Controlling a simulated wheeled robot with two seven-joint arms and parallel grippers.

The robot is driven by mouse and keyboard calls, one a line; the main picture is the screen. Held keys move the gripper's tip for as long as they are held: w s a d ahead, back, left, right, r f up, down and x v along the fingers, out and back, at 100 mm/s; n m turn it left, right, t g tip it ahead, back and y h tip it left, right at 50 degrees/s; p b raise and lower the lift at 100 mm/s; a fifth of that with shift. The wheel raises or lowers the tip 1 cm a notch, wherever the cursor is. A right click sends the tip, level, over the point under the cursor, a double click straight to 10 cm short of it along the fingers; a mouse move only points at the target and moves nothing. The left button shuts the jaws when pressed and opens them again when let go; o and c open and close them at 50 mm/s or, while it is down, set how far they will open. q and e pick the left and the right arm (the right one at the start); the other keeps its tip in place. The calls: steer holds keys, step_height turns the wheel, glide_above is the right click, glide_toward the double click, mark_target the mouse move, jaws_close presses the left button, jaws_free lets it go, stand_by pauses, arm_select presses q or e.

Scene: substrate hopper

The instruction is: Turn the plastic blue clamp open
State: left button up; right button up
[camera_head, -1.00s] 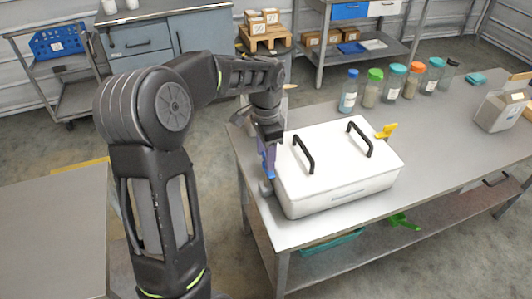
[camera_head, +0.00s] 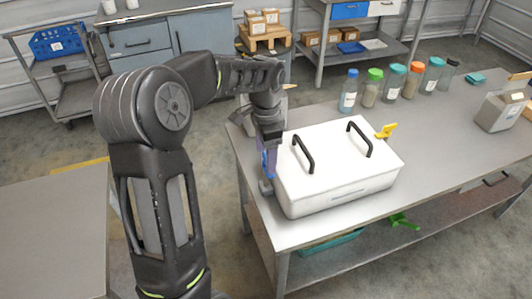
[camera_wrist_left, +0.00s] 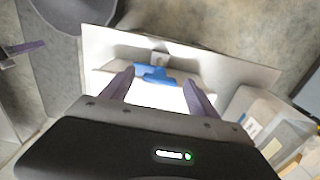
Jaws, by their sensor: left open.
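The white box (camera_head: 335,182) with two black handles stands on the near left part of the grey metal table. The blue clamp (camera_head: 268,171) is at the box's left end, partly hidden behind my left gripper (camera_head: 266,165). In the left wrist view the blue clamp (camera_wrist_left: 154,74) shows across a pale panel, just beyond and between the two purple fingertips of my left gripper (camera_wrist_left: 158,80). The fingers are apart, and I cannot tell whether either touches the clamp. A yellow clamp (camera_head: 386,131) sticks out at the box's right end. My right gripper is not in view.
Several lidded jars (camera_head: 370,88) stand along the table's far side. A grey container (camera_head: 499,111) stands at the right. The lower shelf holds a green item (camera_head: 403,220) and a teal tray (camera_head: 333,241). The table's right middle is clear.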

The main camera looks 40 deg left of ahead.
arm_select(q)
step_height(320, 180, up, 8)
steer(key=shift+f+b, duration=0.1)
steer(key=shift+b, duration=0.2)
stand_by(0.3)
stand_by(0.4)
